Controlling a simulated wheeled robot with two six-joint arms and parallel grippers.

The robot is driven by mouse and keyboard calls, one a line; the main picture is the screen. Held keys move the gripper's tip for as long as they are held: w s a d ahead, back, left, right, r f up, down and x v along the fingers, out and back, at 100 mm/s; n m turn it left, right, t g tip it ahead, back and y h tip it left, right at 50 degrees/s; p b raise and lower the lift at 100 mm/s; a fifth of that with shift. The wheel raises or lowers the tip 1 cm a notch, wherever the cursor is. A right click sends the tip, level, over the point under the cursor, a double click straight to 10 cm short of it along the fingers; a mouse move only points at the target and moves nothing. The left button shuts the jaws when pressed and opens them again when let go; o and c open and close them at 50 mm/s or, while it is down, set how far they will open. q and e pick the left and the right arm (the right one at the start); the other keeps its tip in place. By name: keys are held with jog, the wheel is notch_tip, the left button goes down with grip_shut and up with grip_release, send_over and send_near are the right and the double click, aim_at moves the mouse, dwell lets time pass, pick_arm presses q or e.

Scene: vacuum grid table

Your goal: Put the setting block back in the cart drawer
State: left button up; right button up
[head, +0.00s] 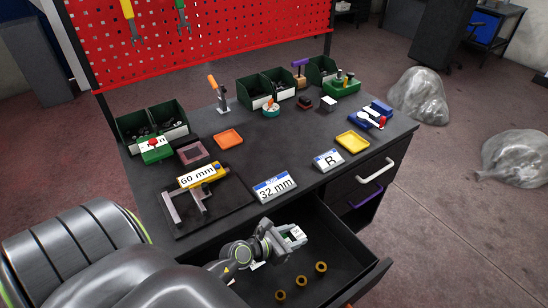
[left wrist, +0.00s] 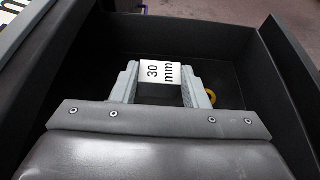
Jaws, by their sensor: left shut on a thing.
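The setting block (head: 297,234), a small pale block marked "30 mm", is between the fingers of my left gripper (head: 285,237). In the left wrist view the block (left wrist: 160,70) shows its label upward, with a grey finger on each side of it. The cart drawer (head: 368,284) is pulled open, and the gripper is over its inside near the cart body. In the left wrist view the dark drawer wall (left wrist: 286,72) rises at the right. I cannot tell whether the block touches the drawer floor. My right gripper is not in view.
Three brass rings (head: 301,281) lie on the drawer floor near its front. On the cart top stand a "32 mm" sign (head: 275,187), an "R" sign (head: 328,160) and a "60 mm" sign (head: 198,175) by a caliper-like tool. Green bins (head: 266,88) line the back.

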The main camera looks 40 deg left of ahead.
pick_arm(q)
notch_tip(320, 180, down, 6)
jog(key=b, duration=0.2)
jog(key=shift+w+r+b, duration=0.1)
jog(key=shift+r+b, duration=0.1)
jog(key=shift+b, duration=0.2)
jog(key=shift+f+b, duration=1.1)
jog(key=shift+f, duration=0.75)
jog(key=shift+f, duration=0.15)
jog(key=o, duration=1.2)
